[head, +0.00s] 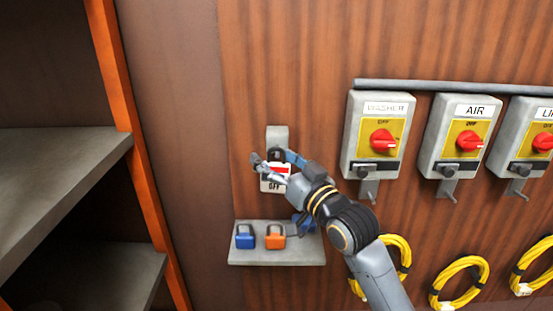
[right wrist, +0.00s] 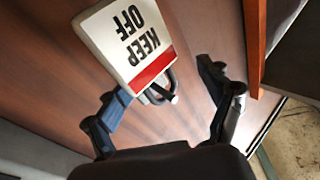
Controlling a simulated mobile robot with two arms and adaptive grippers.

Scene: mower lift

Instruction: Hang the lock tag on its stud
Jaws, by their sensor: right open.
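The lock tag (head: 272,184), white with a red band and "KEEP OFF" lettering, is at the wall just below a small grey plate (head: 277,134). It also shows large in the right wrist view (right wrist: 125,48), upside down there. A grey loop (right wrist: 168,88) is at its red-banded end, with a dark peg end by it, apparently the stud; I cannot tell for sure whether the loop is around it. My right gripper (head: 275,160) is open, its fingers spread on either side of the loop area.
A small grey shelf (head: 276,257) below holds a blue padlock (head: 245,236) and an orange padlock (head: 275,237); another blue item is partly behind my arm. Switch boxes (head: 376,137) and yellow cable coils (head: 460,284) are at right. A shelving unit (head: 60,185) stands left.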

